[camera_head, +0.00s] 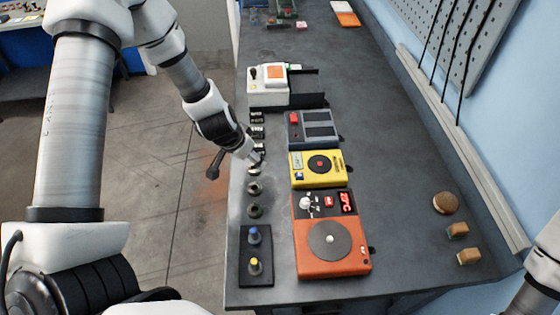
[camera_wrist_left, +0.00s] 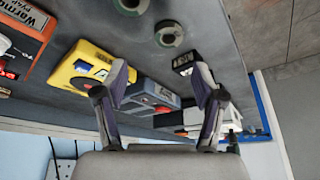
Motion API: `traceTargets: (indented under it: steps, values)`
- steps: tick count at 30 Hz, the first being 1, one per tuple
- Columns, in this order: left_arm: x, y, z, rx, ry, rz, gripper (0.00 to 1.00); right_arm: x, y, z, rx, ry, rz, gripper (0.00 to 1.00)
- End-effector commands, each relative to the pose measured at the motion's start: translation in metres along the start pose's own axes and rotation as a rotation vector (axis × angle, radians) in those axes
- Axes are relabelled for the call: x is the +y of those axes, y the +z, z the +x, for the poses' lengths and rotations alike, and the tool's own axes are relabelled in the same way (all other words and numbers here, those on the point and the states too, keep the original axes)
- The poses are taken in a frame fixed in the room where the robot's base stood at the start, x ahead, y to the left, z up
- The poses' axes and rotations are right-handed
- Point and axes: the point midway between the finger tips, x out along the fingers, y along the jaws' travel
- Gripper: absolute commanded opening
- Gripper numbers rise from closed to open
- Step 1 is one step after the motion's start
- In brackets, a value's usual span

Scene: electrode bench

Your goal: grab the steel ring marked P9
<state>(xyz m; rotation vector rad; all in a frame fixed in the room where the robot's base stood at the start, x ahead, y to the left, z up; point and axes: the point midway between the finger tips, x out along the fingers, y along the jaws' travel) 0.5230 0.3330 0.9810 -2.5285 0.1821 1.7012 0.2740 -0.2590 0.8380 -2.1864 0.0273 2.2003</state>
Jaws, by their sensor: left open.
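Several small dark rings stand in a row along the left side of the bench. In the head view one ring (camera_head: 254,188) and another ring (camera_head: 255,210) are clear, and a further one (camera_head: 254,171) is partly under my left gripper. I cannot read a P9 mark on any. My left gripper (camera_head: 256,158) is open and empty above the row. In the left wrist view its fingers (camera_wrist_left: 160,78) are spread, with a ring (camera_wrist_left: 168,34) beyond them and a small black labelled block (camera_wrist_left: 183,62) near the right finger. My right gripper is out of view.
An orange hot plate (camera_head: 318,262), a yellow device (camera_head: 305,172) and a grey device (camera_head: 318,127) stand right of the row. A black holder (camera_head: 257,279) with blue and yellow knobs is at the front. Small blocks lie at the right; the bench middle is clear.

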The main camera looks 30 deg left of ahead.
Motion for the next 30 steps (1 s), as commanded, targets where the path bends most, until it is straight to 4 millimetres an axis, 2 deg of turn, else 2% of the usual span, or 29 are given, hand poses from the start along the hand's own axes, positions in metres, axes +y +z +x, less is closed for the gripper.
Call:
traceTargets:
  steps: [3, 8, 13, 21, 27, 30]
  values:
    - [0.0, 0.003, 0.021, -0.002, -0.001, 0.002, 0.69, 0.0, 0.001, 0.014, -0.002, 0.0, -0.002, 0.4]
    - [-0.002, 0.003, 0.042, -0.003, -0.001, 0.002, 0.69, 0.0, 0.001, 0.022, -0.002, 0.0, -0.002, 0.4]
    - [-0.004, 0.004, 0.073, -0.003, -0.001, 0.003, 0.69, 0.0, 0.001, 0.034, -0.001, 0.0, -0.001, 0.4]
    - [-0.004, 0.002, 0.076, -0.001, 0.0, 0.0, 0.69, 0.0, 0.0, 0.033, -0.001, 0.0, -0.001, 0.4]
    - [-0.004, 0.002, 0.076, -0.002, 0.0, 0.0, 0.01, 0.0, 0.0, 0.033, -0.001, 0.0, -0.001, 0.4]
    - [-0.004, 0.002, 0.076, -0.002, -0.001, 0.0, 0.01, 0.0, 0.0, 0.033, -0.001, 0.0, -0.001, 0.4]
